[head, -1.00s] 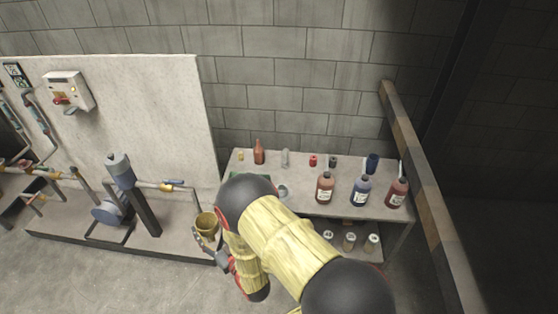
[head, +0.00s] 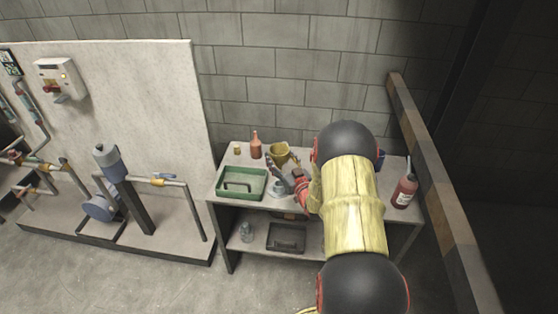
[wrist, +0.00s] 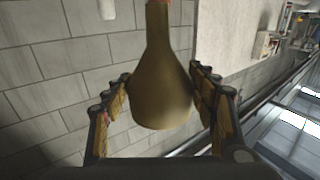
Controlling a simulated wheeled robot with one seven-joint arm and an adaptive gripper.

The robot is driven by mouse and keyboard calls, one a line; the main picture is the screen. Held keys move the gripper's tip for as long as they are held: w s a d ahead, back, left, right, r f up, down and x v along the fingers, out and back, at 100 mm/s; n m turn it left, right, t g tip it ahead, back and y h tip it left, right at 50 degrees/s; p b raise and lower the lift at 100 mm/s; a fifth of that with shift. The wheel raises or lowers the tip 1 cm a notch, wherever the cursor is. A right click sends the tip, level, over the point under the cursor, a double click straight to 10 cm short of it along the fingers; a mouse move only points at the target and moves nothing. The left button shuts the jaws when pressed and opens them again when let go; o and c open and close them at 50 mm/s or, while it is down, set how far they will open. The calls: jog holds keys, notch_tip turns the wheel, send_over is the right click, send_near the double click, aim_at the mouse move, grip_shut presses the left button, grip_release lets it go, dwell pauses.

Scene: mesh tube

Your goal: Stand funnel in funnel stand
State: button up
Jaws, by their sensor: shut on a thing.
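The funnel (head: 279,152) is dull yellow and is held over the back middle of the workbench top (head: 224,196). In the wrist view the funnel (wrist: 164,85) sits between the fingers, its narrow spout toward the top of the picture. My gripper (head: 285,172) is shut on it; the fingers also show on both sides in the wrist view (wrist: 160,90). A small grey round piece (head: 281,188) on the bench, partly hidden by my gripper, may be the funnel stand; I cannot tell for sure.
A green tray (head: 230,194) lies at the bench's left. A red-brown bottle (head: 256,147) and a small yellow item (head: 237,150) stand behind it. A dark red bottle (head: 404,190) stands at the right. My arm hides the bench between. A black tray (head: 286,238) lies on the lower shelf.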

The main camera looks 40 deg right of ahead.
aim_at(279, 167)
jog(key=shift+f+b, duration=1.4)
jog(key=shift+f, duration=1.15)
jog(key=shift+f+b, duration=0.5)
jog(key=shift+b, duration=0.05)
jog(key=shift+s+b, duration=0.1)
jog(key=shift+b, duration=0.2)
jog(key=shift+f+b, duration=1.75)
jog(key=shift+f, duration=0.35)
dwell(1.2)
jog(key=o, duration=1.3)
jog(key=shift+c, duration=0.2)
jog(key=shift+a, duration=0.1)
